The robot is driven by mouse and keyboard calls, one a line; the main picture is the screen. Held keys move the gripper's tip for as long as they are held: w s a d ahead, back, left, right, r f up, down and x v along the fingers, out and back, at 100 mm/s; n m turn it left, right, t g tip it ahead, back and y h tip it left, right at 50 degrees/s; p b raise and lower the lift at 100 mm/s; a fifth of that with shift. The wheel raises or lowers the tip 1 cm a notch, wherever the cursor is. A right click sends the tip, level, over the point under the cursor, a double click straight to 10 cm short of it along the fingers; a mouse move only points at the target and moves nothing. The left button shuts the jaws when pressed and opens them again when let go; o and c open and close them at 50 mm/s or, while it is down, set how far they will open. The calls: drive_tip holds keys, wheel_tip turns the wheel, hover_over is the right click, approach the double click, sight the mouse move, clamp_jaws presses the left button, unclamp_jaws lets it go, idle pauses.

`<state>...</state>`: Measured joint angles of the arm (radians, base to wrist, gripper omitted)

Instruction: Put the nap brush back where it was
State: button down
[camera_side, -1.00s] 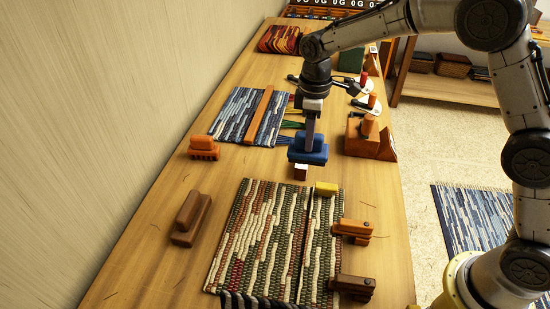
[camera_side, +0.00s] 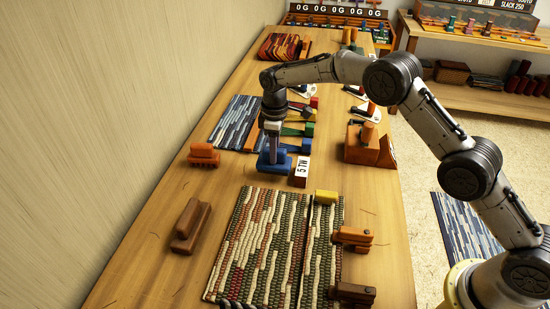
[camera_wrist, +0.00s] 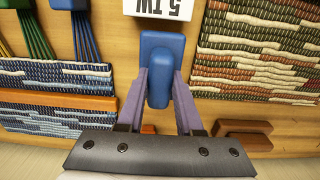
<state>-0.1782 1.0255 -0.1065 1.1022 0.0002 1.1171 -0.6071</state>
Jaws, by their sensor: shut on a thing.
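My gripper (camera_side: 273,151) is shut on a blue brush-like block (camera_side: 268,167), which I take to be the nap brush. In the wrist view, the fingers of my gripper (camera_wrist: 160,82) close on the two sides of the blue brush's upper part (camera_wrist: 161,45). The blue brush is low over the table, between the blue-striped mat and the white block marked "5 TW". Whether its underside touches the wood cannot be told.
The white "5 TW" block (camera_side: 301,172) stands close right of the brush. An orange brush (camera_side: 203,154) and a brown block (camera_side: 190,227) lie left. A patterned mat (camera_side: 262,245) lies in front, a blue-striped mat (camera_side: 236,118) behind. Bare wood shows between the brown block and orange brush.

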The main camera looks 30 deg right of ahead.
drive_tip(key=shift+f, duration=1.3)
drive_tip(key=shift+s+f, duration=0.1)
drive_tip(key=c, duration=0.6)
unclamp_jaws()
drive_tip(key=shift+f, duration=0.1)
drive_tip(key=shift+o, duration=0.2)
wheel_tip(320, 180, up, 12)
drive_tip(key=shift+r, duration=0.2)
drive_tip(key=shift+r, duration=0.1)
